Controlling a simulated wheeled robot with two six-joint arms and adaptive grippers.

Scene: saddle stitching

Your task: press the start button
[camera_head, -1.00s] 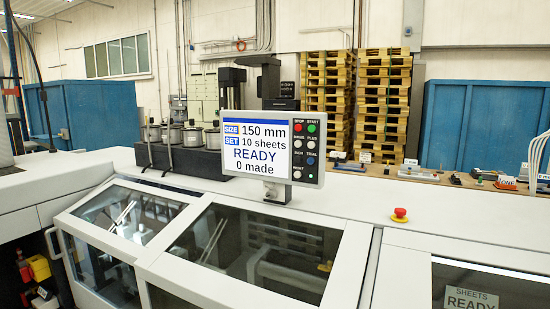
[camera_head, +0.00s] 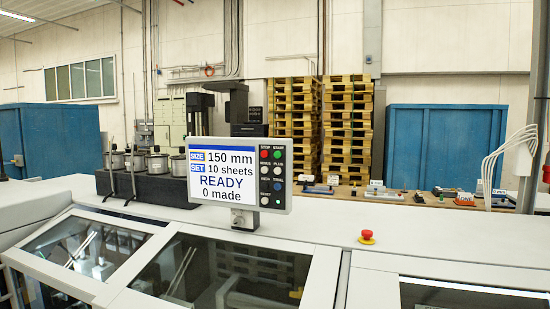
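The green start button (camera_head: 278,155) is at the top right of the button panel, under the label START, on the control screen unit (camera_head: 238,174). The red stop button (camera_head: 264,154) is just left of it. The screen (camera_head: 222,172) reads SIZE 150 mm, SET 10 sheets, READY, 0 made. The unit stands on a short post on the white machine top. Neither of my grippers shows, and nothing covers the buttons.
A red emergency knob (camera_head: 367,237) stands on the white machine top (camera_head: 310,228) to the right. A bench with small labelled items (camera_head: 384,193) lies behind. The space before the screen is clear.

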